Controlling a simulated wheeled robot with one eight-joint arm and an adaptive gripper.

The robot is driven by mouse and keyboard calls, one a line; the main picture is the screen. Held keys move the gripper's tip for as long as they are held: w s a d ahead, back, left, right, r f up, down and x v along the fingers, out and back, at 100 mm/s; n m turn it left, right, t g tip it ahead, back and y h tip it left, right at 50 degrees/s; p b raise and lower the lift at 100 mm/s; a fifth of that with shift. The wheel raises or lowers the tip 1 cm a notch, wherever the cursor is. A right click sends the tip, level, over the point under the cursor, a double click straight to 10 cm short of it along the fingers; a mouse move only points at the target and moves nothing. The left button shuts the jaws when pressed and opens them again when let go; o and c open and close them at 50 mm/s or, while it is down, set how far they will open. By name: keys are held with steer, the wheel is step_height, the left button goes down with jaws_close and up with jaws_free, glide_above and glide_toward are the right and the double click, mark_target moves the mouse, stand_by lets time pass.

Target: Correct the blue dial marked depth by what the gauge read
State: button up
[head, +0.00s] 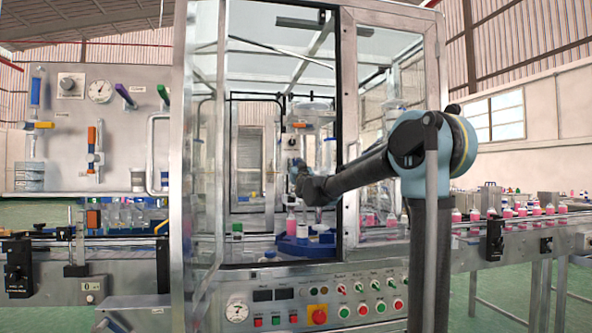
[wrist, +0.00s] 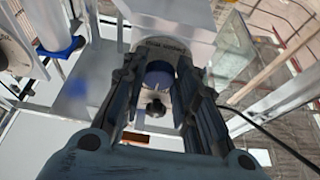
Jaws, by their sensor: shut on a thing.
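The blue dial (wrist: 158,80) shows in the wrist view, round, with a pale line on its face, on a grey mount with lettering too small to read. My gripper (wrist: 158,70) has one finger on each side of it and is shut on it. In the head view my gripper (head: 296,168) reaches through the open front of the glazed machine, and the dial cannot be made out there. A round white gauge (head: 100,90) hangs on the left panel and another (head: 237,311) sits on the machine's front; their readings are too small to tell.
A black knob (wrist: 156,108) sits just below the dial in the wrist view. The machine's metal door post (head: 348,130) stands close to my arm. A blue turntable (head: 305,246) lies below my gripper. Pink bottles (head: 522,210) line the right conveyor.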

steer(key=shift+m, duration=0.4)
steer(key=m+h, duration=0.1)
steer(key=m, duration=0.1)
steer(key=m+h, duration=0.2)
steer(key=m, duration=0.1)
steer(key=shift+s+a, duration=0.1)
steer(key=shift+a, duration=0.1)
steer(key=m+h, duration=0.1)
steer(key=m, duration=0.2)
steer(key=m+h, duration=0.2)
steer(key=m, duration=0.1)
steer(key=shift+a+r, duration=0.15)
steer(key=m+g, duration=0.1)
steer(key=m, duration=0.2)
steer(key=m+g+h, duration=0.1)
steer(key=m, duration=0.3)
steer(key=m+g+h, duration=0.1)
steer(key=m, duration=0.2)
steer(key=shift+s+a+r+m+g, duration=0.1)
steer(key=shift+s+r+m+g, duration=0.05)
steer(key=shift+r+m+g, duration=0.2)
steer(key=o, duration=1.1)
